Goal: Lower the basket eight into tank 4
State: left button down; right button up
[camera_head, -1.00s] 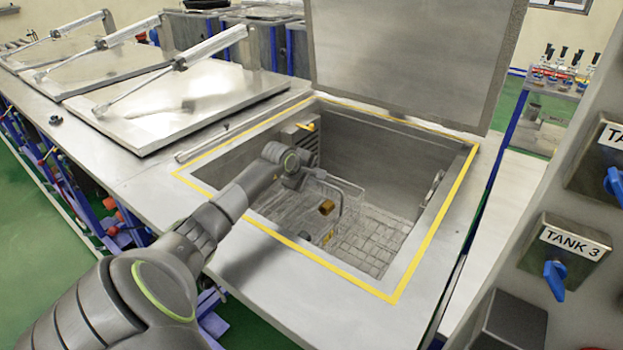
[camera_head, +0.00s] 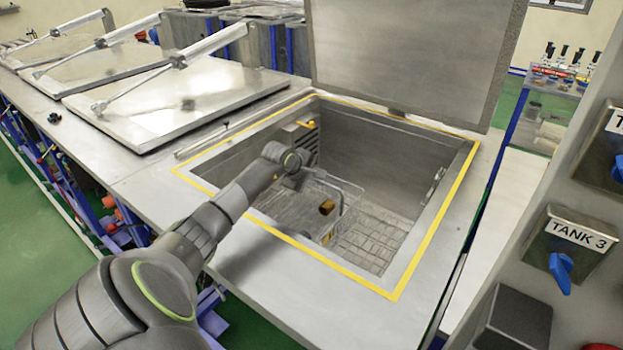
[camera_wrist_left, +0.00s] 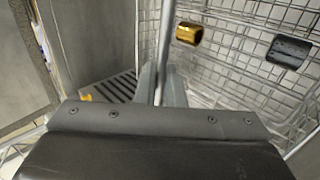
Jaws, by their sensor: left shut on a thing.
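The wire basket (camera_head: 352,200) is inside the open tank (camera_head: 375,150), which has a yellow line around its opening. The basket is down below the rim, near the tank's tiled-looking floor; I cannot tell whether it touches. My left gripper (camera_wrist_left: 160,85) is shut on the basket's upright handle bar, seen in the left wrist view. In the head view my left arm reaches over the front-left rim into the tank. A brass-coloured piece (camera_wrist_left: 189,33) and a dark piece (camera_wrist_left: 289,50) show by the basket mesh (camera_wrist_left: 240,60). My right gripper is not in view.
The tank's raised lid (camera_head: 415,60) stands open behind it. Closed lids (camera_head: 180,95) with struts lie to the left. A control panel with a "TANK 3" switch (camera_head: 560,268) is at the right. A slotted grate (camera_wrist_left: 115,87) shows in the left wrist view.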

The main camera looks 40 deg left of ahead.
pick_arm(q)
jog(key=shift+w+r, duration=0.1)
jog(key=shift+r, duration=0.1)
jog(key=c, duration=1.5)
grip_release()
jog(key=shift+d, duration=0.1)
jog(key=shift+o, duration=0.2)
jog(key=shift+s+r, duration=0.2)
jog(key=shift+s, duration=0.4)
jog(key=shift+b+v, duration=1.45)
jog(key=shift+v, duration=6.8)
notch_tip(320, 180, up, 12)
jog(key=p, duration=0.5)
jog(key=shift+p, duration=0.35)
jog(key=shift+w+d, duration=0.1)
